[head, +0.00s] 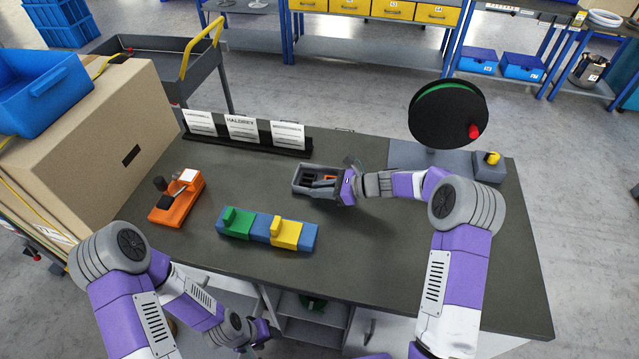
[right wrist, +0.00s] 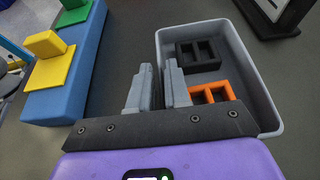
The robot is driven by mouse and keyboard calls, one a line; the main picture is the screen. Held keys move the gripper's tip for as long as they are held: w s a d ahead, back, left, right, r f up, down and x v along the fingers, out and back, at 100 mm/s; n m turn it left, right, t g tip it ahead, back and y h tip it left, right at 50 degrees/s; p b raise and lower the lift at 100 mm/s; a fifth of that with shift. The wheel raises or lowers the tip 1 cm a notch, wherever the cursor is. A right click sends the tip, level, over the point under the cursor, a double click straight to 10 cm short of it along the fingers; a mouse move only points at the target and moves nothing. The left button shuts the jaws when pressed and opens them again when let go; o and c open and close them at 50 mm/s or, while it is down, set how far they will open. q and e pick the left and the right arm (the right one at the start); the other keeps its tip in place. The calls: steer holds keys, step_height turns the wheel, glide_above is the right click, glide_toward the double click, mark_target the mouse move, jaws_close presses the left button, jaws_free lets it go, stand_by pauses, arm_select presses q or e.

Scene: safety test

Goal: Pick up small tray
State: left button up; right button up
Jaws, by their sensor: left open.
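The small tray (head: 299,188) is a grey open box on the dark table, near the middle in the head view. In the right wrist view the small tray (right wrist: 263,85) holds a black part (right wrist: 198,54) and an orange part (right wrist: 212,93). My right gripper (head: 336,189) is at the tray. In the right wrist view, the fingers of my right gripper (right wrist: 160,72) are close together, one on each side of the tray's left wall, and look shut on it. My left gripper (head: 262,335) is low, in front of the table's front edge, away from the tray, and is open.
A blue block with green and yellow pieces (head: 262,228) lies left of and nearer than the tray. An orange fixture (head: 178,200) is further left. Label cards (head: 243,130) stand behind. A black reel (head: 447,112) stands at the right. The table's right front is clear.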

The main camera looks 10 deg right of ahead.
jaws_close()
steer(key=shift+r, duration=0.1)
